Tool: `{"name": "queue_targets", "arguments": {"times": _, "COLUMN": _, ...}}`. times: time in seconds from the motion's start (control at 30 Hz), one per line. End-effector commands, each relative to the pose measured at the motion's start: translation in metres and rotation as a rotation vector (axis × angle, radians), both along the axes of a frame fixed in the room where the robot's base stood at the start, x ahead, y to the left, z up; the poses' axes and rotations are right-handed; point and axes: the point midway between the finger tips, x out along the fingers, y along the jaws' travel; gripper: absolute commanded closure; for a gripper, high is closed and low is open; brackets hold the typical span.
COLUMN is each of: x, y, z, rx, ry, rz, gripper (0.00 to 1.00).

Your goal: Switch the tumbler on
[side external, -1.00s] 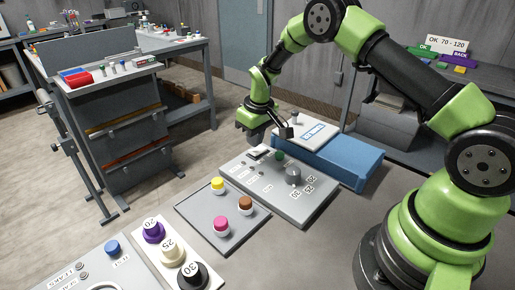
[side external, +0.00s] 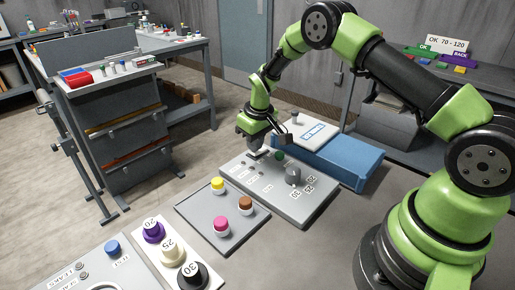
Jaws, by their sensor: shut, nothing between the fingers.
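The grey control panel (side external: 310,212) lies on the table in the middle of the view. It carries a green button (side external: 280,156), a grey knob (side external: 293,174) with number labels beside it, and some small controls and labels. A pale switch-like part sits at the panel's far left corner (side external: 256,155); which control is the tumbler's switch I cannot tell. My gripper (side external: 253,151) is shut and empty, pointing down right over that corner. Its fingertips are small and partly merge with the switch, so I cannot tell whether they touch it.
A grey tray (side external: 238,236) with yellow, pink and brown capped jars is in front of the panel. Weights marked 20, 25 and 30 stand on a white strip (side external: 190,251) at the front.

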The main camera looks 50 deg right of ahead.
Motion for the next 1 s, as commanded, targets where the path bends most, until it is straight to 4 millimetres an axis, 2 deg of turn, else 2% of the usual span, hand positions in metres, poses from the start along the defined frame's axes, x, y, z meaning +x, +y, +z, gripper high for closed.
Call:
{"name": "queue_targets", "arguments": {"times": 0.5, "x": 0.000, "y": 0.000, "z": -0.005, "rx": 0.000, "ry": -0.001, "rz": 0.000, "gripper": 1.00}}
{"name": "queue_targets", "arguments": {"times": 1.0, "x": 0.000, "y": 0.000, "z": 0.035, "rx": -0.001, "ry": -0.002, "rz": 0.001, "gripper": 1.00}}
